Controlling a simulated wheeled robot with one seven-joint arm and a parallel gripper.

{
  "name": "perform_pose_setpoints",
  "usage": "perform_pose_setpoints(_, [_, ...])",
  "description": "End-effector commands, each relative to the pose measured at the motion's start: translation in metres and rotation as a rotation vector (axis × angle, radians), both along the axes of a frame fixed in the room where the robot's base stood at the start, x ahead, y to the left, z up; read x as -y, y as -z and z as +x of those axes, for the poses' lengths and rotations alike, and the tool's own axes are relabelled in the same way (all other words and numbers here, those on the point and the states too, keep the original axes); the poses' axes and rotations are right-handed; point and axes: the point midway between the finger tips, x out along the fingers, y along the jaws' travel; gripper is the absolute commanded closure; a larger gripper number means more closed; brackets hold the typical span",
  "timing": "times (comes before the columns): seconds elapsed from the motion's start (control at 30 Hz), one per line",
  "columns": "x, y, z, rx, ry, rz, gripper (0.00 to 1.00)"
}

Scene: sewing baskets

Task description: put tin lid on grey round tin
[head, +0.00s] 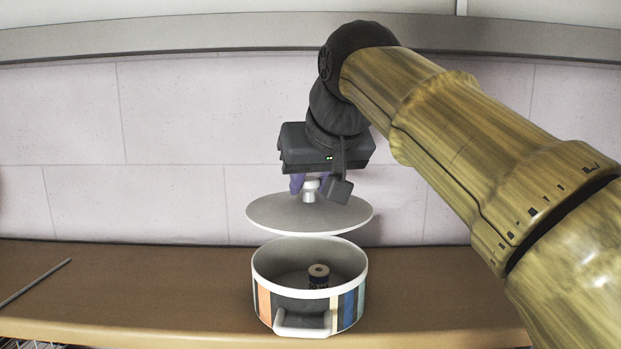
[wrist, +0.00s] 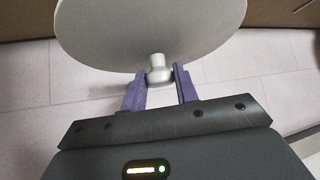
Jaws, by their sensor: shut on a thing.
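The tin lid (head: 275,213) is a pale grey round disc with a knob on top. My gripper (head: 310,185) is shut on its knob and holds it in the air, roughly level. The wrist view shows the purple fingers (wrist: 160,74) on either side of the knob, with the lid (wrist: 150,28) beyond them. The round tin (head: 347,306) has a white rim, coloured stripes, a grey inside and a pale front handle. It stands open on the shelf below the lid, with a gap between them.
A small dark spool (head: 318,277) with a pale top stands inside the tin. A thin grey rod (head: 36,281) lies on the brown shelf (head: 160,290) at the far left. A tiled wall (head: 175,120) stands behind.

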Motion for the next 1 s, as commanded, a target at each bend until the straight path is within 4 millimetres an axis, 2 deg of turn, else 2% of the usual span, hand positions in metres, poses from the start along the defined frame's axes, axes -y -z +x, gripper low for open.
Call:
perform_pose_setpoints(0.27, [0.0,0.006,0.0,-0.001,0.0,0.0,0.88])
perform_pose_setpoints(1.0, [-0.002,0.062,-0.001,0.001,-0.006,0.0,0.88])
